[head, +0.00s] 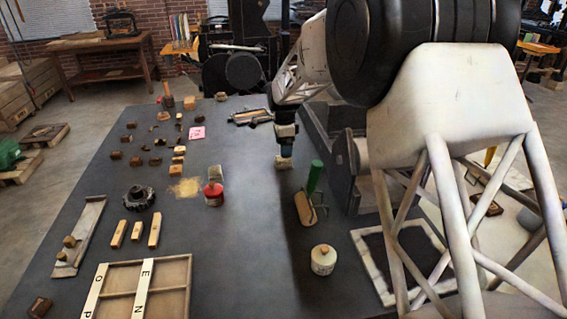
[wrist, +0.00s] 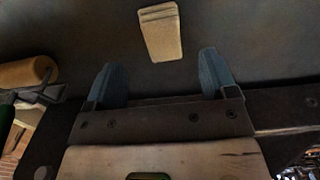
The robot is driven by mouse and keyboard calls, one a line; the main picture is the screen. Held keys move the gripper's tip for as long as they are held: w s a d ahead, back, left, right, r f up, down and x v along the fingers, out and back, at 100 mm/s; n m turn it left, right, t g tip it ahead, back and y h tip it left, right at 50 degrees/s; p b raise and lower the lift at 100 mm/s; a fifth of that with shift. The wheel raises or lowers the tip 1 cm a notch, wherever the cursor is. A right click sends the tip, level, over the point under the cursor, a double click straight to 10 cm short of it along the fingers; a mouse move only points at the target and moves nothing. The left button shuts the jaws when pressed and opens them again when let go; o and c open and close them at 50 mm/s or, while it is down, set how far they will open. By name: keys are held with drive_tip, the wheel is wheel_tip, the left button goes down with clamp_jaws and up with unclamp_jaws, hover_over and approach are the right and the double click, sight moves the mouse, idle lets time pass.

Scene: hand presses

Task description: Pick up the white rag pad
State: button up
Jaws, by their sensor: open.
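The white rag pad (wrist: 161,36) looks like a pale beige folded pad lying on the dark table top. In the wrist view it is ahead of my gripper (wrist: 160,76), roughly centred between the two blue-grey fingers. The fingers are wide apart with nothing between them. In the head view the pad (head: 284,163) shows just under the tip of my gripper (head: 285,152). I cannot tell the exact height gap there.
A brayer with a green handle (head: 314,178) and wooden roller lies close by on the near side; its roller (wrist: 28,72) shows at left in the wrist view. A red-topped tin (head: 213,193) and a white pot (head: 323,260) stand nearby. Bare table lies left of the pad.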

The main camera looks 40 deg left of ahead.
drive_tip(key=shift+f, duration=0.3)
drive_tip(key=shift+f, duration=0.15)
drive_tip(key=shift+f, duration=2.45)
drive_tip(key=shift+c, duration=0.4)
drive_tip(key=c, duration=0.9)
drive_tip(key=shift+r, duration=5.05)
